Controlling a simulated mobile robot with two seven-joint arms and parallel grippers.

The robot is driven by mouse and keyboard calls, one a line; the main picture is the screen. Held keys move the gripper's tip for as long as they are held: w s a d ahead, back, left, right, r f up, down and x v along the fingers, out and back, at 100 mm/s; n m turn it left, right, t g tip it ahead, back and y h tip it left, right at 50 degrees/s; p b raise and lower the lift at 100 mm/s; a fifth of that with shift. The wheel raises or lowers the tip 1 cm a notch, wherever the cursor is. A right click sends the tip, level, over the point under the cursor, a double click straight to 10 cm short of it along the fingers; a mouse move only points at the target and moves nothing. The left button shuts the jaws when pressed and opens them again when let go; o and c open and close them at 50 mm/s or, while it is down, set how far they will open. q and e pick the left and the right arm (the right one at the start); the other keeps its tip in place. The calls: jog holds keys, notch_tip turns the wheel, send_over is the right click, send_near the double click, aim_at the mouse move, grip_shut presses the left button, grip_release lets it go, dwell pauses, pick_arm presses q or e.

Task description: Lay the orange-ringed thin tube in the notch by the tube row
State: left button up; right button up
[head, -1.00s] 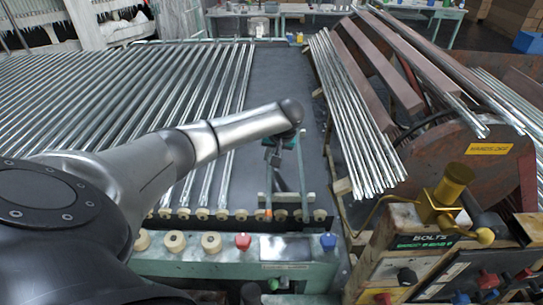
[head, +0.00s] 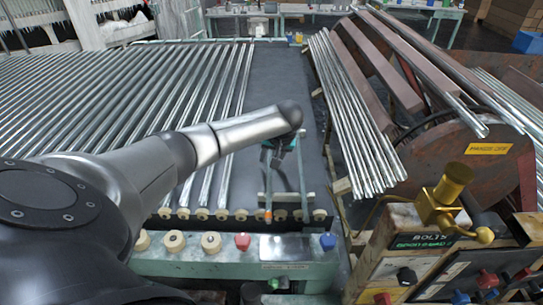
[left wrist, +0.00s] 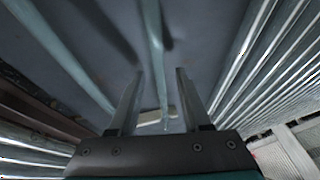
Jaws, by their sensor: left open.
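A small orange ring (head: 268,214) shows near the front of the table, at the near end of a thin tube (head: 269,184) that runs back under my left gripper. The tube row (head: 215,110) lies to the left. My left gripper (head: 277,158) hangs above the dark strip right of the row, partly hidden by my forearm. In the left wrist view its two fingers (left wrist: 156,90) are apart, with a thin pale tube (left wrist: 154,40) seen between them, not clamped. The orange ring cannot be made out there. The notch cannot be clearly seen. My right gripper is not in view.
A pale crossbar (head: 287,198) lies near the front. A second slim bar (head: 303,180) runs right of the ringed tube. A bundle of tubes (head: 350,120) on a rack and a control box (head: 420,250) stand to the right. The dark surface (head: 285,75) farther back is clear.

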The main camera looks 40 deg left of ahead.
pick_arm(q)
jog(key=shift+r, duration=0.6)
jog(key=p+v, duration=0.2)
jog(key=v, duration=0.9)
jog(key=shift+d+r, duration=0.15)
jog(key=shift+r, duration=0.15)
